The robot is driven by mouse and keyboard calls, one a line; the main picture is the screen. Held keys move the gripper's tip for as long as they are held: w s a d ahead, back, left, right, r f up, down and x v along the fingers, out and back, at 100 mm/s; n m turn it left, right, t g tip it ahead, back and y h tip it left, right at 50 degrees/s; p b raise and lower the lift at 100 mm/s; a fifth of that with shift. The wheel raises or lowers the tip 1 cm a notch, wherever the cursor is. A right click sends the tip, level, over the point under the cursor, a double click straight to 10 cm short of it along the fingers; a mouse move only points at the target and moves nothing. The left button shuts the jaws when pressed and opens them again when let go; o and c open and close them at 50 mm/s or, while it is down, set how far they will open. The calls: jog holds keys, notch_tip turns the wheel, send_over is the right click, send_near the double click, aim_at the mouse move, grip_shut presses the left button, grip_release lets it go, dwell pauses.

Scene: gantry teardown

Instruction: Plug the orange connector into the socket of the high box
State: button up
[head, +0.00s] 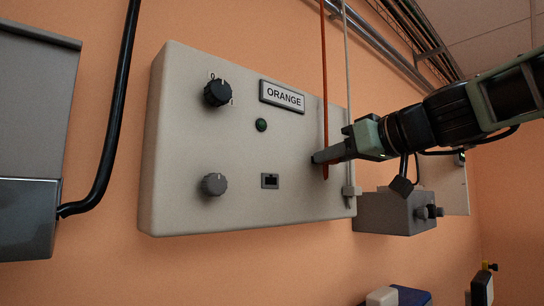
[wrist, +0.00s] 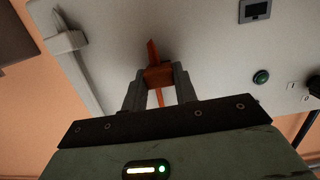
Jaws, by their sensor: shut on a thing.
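The high box (head: 240,150) is a pale grey panel on the orange wall, with an ORANGE label. Its dark rectangular socket (head: 270,181) is low on the face, and the socket also shows at the top right in the wrist view (wrist: 255,10). My gripper (head: 322,158) is to the right of the socket, in front of the panel's right part. It is shut on the orange connector (wrist: 158,76), which sits between the fingers in the wrist view. An orange cable (head: 324,80) hangs from above to the gripper. The socket is empty.
A pale cable runs down to a grey plug (head: 351,191) at the panel's right edge. A smaller grey box (head: 392,212) is below my arm. A black cable (head: 112,120) hangs at left.

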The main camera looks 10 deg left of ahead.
jog(key=shift+f+b+v, duration=0.2)
jog(key=shift+b+v, duration=0.6)
jog(key=shift+v, duration=0.55)
jog(key=shift+f+b+v, duration=0.2)
jog(key=shift+b+v, duration=0.55)
jog(key=shift+v, duration=0.65)
